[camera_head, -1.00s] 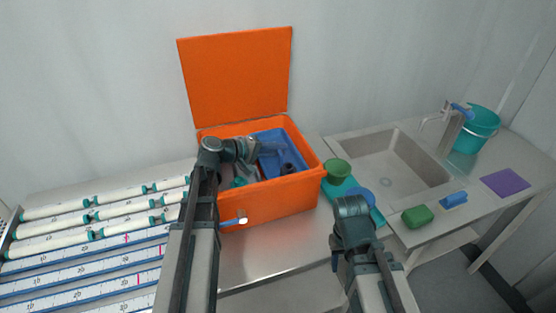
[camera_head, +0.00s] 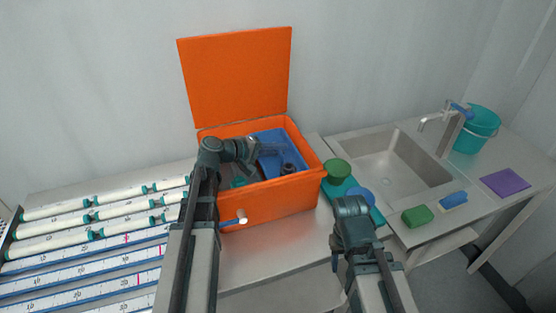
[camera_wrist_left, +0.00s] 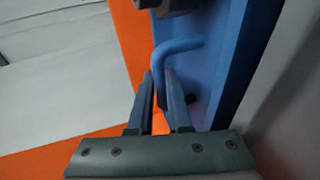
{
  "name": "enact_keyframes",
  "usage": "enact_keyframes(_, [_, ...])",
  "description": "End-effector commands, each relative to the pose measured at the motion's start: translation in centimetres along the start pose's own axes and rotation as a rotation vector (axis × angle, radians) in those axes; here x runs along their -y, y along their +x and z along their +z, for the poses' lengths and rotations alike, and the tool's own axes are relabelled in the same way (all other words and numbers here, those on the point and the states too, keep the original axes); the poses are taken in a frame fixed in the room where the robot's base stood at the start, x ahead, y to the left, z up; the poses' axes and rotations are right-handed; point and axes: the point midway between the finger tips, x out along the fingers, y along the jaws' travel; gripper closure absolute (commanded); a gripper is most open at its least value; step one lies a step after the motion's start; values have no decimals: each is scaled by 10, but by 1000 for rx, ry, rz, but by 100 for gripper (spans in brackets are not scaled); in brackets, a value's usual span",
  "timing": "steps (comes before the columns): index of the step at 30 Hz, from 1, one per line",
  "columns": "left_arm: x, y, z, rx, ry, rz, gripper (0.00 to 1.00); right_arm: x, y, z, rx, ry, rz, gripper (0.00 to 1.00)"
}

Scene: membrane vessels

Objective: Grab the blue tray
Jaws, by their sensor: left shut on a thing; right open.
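The blue tray (camera_head: 268,137) is inside the open orange box (camera_head: 270,202), and its near part is partly hidden by my left arm and gripper. In the left wrist view the tray (camera_wrist_left: 222,60) shows a bent blue handle (camera_wrist_left: 178,46) that runs between the fingers. My left gripper (camera_head: 268,150), reaching over the box from the left, is shut on this handle; its fingers also show in the left wrist view (camera_wrist_left: 160,88). My right gripper (camera_head: 336,262) is open and empty, low in front of the bench, right of the box and apart from the tray.
The box lid (camera_head: 237,78) stands open at the back. Membrane vessels (camera_head: 100,214) lie on the left. Right of the box are a green round container (camera_head: 338,169), a sink (camera_head: 395,160), a green sponge (camera_head: 417,216), a purple mat (camera_head: 505,182) and a teal bucket (camera_head: 477,130).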

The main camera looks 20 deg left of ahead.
Motion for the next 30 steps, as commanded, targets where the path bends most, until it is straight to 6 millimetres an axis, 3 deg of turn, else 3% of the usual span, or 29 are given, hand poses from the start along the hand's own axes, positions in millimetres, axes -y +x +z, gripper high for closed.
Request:
enact_keyframes(14, [-8,-1,2,1,0,0,100,-1,-8,0,0,0,0,53])
enact_keyframes(30, [-69,-22,0,0,0,1,100,-7,-71,4,0,0,0,53])
